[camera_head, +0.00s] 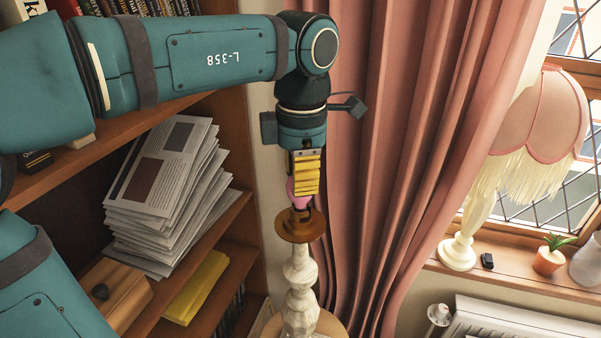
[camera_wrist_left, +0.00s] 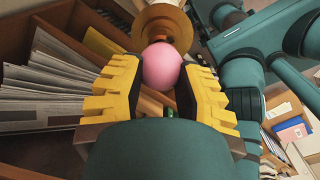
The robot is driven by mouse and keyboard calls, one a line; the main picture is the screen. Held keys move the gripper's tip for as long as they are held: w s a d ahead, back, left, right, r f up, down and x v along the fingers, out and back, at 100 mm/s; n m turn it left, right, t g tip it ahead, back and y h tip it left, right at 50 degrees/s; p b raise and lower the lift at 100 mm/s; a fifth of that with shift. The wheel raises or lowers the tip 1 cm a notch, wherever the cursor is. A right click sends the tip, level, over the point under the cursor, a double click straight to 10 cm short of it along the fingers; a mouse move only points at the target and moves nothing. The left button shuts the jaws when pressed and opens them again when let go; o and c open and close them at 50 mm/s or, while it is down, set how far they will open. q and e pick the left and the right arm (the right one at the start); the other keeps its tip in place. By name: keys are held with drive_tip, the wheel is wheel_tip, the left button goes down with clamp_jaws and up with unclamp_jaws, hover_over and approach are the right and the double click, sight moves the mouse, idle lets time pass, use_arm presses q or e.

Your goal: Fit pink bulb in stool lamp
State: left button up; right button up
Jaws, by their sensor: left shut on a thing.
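The pink bulb (camera_head: 300,202) is round and held between the yellow ridged fingers of my left gripper (camera_head: 304,180), which points down and is shut on it. The bulb also shows in the left wrist view (camera_wrist_left: 162,66). Directly below it stands the stool lamp, with a brown dish-shaped top (camera_head: 292,228) on a pale turned stem (camera_head: 300,272). The dish also shows in the left wrist view (camera_wrist_left: 168,18), just beyond the bulb. I cannot tell whether the bulb's base touches the socket. My right gripper is not in view.
A wooden bookcase (camera_head: 240,215) with a stack of papers (camera_head: 165,190) stands to the left. A pink curtain (camera_head: 400,130) hangs close to the right of my gripper. A fringed lamp (camera_head: 545,120) and a potted plant (camera_head: 548,260) are on the windowsill.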

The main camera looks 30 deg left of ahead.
use_arm(q)
drive_tip(key=shift+m, duration=0.4)
drive_tip(key=shift+m, duration=0.8)
drive_tip(key=shift+m, duration=0.8)
drive_tip(key=o, duration=0.9)
drive_tip(key=shift+o, duration=0.2)
drive_tip(key=shift+r, duration=3.5)
